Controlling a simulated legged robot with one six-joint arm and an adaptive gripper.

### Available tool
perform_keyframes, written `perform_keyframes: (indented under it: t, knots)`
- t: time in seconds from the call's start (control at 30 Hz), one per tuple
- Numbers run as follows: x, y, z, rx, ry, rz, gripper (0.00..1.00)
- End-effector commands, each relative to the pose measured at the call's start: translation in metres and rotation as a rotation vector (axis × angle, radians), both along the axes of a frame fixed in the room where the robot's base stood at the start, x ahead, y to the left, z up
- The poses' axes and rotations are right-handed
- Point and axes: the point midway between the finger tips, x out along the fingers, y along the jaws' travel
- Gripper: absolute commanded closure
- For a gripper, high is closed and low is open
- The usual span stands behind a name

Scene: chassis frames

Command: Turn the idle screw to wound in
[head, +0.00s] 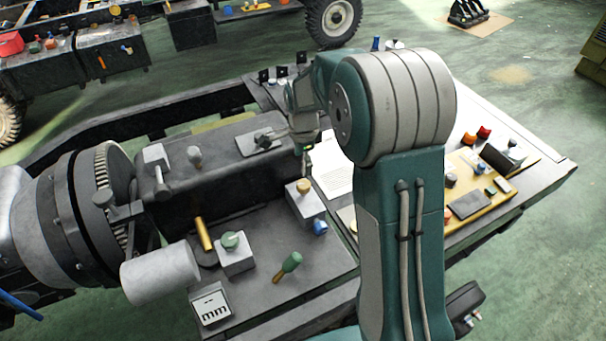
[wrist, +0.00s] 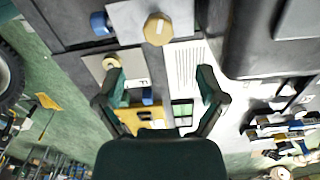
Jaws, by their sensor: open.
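No label marks the idle screw, so I cannot tell for sure which control it is. A brass knob (head: 304,186) sits on a grey box (head: 306,208) with a blue knob (head: 320,227) on its side. In the wrist view, the brass knob (wrist: 158,28) and blue knob (wrist: 100,23) are at the top, beyond the fingertips. My gripper (wrist: 161,88) is open with nothing between its fingers. In the head view my gripper (head: 304,135) is above and behind the brass knob, partly hidden by my arm.
A grey box with a green knob (head: 231,240), a brass lever (head: 203,233) and a green-handled lever (head: 288,265) stand in front. A large toothed wheel (head: 105,190) is at left. A tan panel (head: 465,218) with controls lies right of my arm.

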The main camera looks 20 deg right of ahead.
Motion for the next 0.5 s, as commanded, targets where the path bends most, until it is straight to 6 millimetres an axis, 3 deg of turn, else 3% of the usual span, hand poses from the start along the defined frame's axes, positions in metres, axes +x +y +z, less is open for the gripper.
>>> perform_keyframes:
  t: [0.2, 0.5]
  knots:
    - [0.001, 0.000, 0.025, 0.000, -0.001, 0.000, 0.11]
    - [0.001, 0.000, 0.028, 0.000, 0.001, 0.000, 0.11]
